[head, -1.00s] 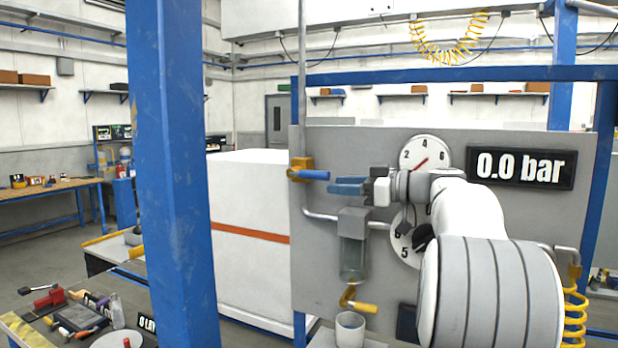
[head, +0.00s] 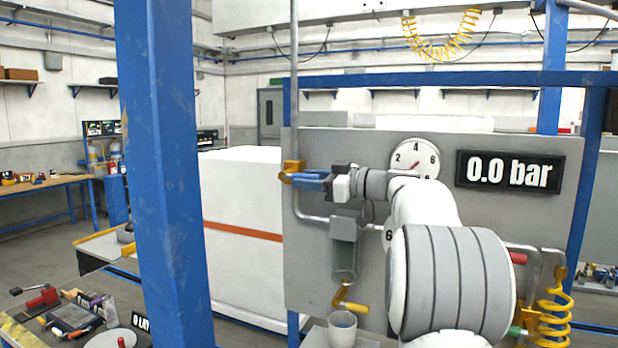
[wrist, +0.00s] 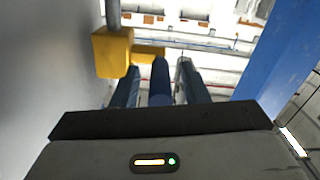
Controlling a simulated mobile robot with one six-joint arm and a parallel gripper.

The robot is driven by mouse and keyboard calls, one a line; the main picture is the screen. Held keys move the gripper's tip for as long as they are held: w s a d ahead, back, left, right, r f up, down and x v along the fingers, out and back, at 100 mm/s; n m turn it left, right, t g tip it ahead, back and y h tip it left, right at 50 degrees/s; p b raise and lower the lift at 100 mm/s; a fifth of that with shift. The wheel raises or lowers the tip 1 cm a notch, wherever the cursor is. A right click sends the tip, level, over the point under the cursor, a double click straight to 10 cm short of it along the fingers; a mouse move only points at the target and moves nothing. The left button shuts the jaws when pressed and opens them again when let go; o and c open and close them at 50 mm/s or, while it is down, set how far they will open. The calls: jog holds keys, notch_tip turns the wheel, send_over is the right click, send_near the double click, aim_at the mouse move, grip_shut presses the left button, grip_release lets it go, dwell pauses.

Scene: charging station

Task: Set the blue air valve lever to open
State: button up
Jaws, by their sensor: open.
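The blue air valve lever (wrist: 160,82) sticks out from a yellow valve body (head: 293,167) on the pipe at the left edge of the grey panel. It lies roughly level in the head view, square to the pipe. My gripper (head: 305,179) is at the lever, its blue fingers overlapping it in the head view. In the wrist view my gripper (wrist: 158,76) is open, with one finger on each side of the lever. I cannot tell whether either finger touches it. The pressure display (head: 510,174) reads 0.0 bar.
The grey panel (head: 310,270) stands close behind my arm. A round gauge (head: 414,160) sits on it. Below the lever are a filter bowl (head: 345,262), a yellow-handled tap (head: 350,306) and a cup (head: 342,328). A blue post (head: 160,180) stands to the left.

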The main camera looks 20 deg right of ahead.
jog(key=shift+c, duration=0.2)
grip_shut()
dwell(0.4)
